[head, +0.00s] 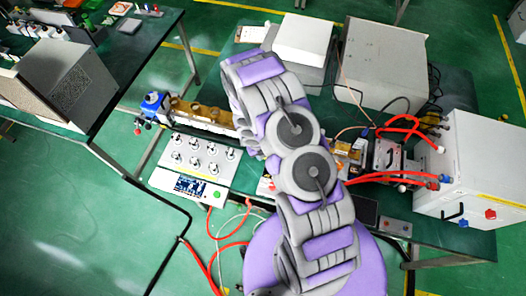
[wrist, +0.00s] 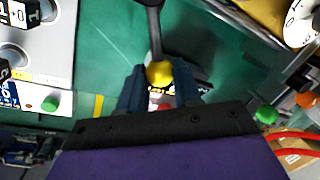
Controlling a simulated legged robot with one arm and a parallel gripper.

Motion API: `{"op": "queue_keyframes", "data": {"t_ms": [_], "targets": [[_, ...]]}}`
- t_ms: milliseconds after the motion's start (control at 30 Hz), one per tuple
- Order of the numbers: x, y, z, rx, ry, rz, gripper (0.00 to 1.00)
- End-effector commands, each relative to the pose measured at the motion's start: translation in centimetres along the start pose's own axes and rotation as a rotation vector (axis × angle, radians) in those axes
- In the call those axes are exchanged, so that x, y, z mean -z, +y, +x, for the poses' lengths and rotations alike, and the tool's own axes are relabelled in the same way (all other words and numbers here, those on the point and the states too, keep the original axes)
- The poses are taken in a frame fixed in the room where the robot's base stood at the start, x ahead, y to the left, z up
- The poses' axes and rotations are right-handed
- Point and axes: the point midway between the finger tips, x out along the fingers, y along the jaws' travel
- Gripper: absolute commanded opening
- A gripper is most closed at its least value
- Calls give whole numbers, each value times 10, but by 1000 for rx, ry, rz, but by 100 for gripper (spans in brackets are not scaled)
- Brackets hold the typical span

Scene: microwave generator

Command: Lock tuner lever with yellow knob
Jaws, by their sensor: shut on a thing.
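The yellow knob (wrist: 160,72) shows in the wrist view between the two dark fingers of my gripper (wrist: 159,78). My gripper is shut on it. The tuner lever (wrist: 154,28) is a dark bar running from the knob up to the top edge of the wrist view. Its far end is out of frame there. A white and red part shows just below the knob, mostly hidden by the fingers. In the head view my arm covers the knob, the lever and my gripper.
A white control panel with several knobs (head: 200,160) stands left of my arm; its edge shows in the wrist view (wrist: 45,65). At right is a white cabinet (head: 470,165) with red cables (head: 375,178). Green table surface (wrist: 105,40) is bare beside the lever.

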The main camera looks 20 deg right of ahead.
Motion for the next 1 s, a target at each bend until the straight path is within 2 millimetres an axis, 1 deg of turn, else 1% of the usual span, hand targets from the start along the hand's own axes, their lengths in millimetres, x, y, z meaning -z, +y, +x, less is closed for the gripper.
{"op": "queue_keyframes", "data": {"t_ms": [467, 500, 733, 1000], "targets": [[-3, -1, -1, 0, -6, -6, 0], [-3, -1, -1, 0, -6, -6, 36], [-2, -1, -1, 1, -5, -6, 58], [-1, 0, -1, 1, -4, -6, 58]]}}
